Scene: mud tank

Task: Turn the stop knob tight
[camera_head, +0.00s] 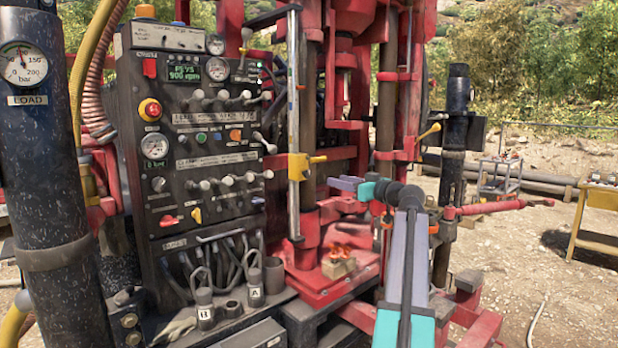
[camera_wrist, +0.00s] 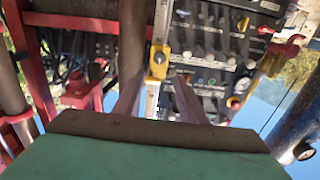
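A yellow stop block (camera_head: 299,167) sits on the pale vertical scale bar (camera_head: 293,100), and its yellow knob (camera_head: 318,159) sticks out to the right. In the wrist view, the yellow block (camera_wrist: 158,62) shows with its round knob (camera_wrist: 159,58) facing the camera, just beyond the fingertips. My gripper (camera_head: 340,183) is right of the knob and a little lower, apart from it. In the wrist view, my gripper (camera_wrist: 159,80) is open, with its two purple fingers apart and nothing between them.
The control panel (camera_head: 205,130) with levers and gauges stands left of the bar. Red rig posts (camera_head: 310,60) rise close behind and right of it. A yellow-handled lever (camera_head: 428,131) sticks out above my arm. A yellow table (camera_head: 597,200) is far right.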

